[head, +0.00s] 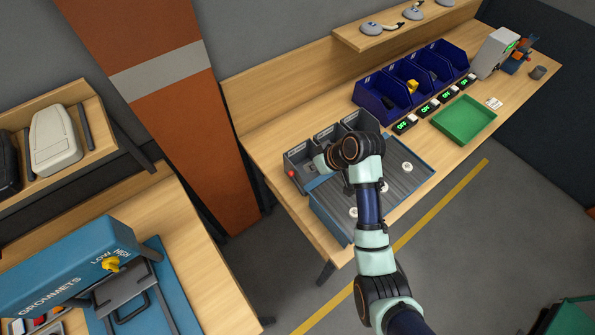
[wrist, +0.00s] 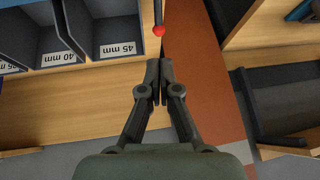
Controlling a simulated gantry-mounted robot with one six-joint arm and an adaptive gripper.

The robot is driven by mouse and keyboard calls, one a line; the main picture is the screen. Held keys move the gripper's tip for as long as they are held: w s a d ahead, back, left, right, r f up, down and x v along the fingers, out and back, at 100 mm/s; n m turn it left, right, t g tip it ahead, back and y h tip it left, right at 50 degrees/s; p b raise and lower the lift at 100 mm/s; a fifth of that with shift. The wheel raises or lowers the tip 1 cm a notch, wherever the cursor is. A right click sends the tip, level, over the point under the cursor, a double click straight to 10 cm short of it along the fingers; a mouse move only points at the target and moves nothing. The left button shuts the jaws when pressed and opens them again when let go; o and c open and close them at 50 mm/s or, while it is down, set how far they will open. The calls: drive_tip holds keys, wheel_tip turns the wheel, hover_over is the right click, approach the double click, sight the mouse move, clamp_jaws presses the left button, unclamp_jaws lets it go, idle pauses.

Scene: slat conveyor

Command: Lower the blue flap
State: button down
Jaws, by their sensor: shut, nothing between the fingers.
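My gripper (wrist: 158,68) is shut with nothing between its fingers. In the wrist view its tips point at a red ball knob (wrist: 158,31) on a thin dark rod, with a small gap in the picture. The knob also shows in the head view (head: 291,173), at the left end of the grey bins. I cannot make out a clear blue flap. A strip of blue (wrist: 6,67) shows at the left edge of the wrist view, below the bins' labels. In the head view my arm hides part of the conveyor (head: 400,178) and the gripper's fingers.
Grey bins (wrist: 113,25) marked in mm stand beside the knob. White round pieces (head: 407,167) lie on the conveyor slats. Blue bins (head: 383,105), switch boxes and a green tray (head: 464,119) stand farther right. An orange column (head: 185,120) rises behind the bench's left end.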

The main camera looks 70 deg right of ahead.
sight(292, 173)
drive_tip(key=x, duration=1)
drive_tip(key=shift+d+f, duration=0.1)
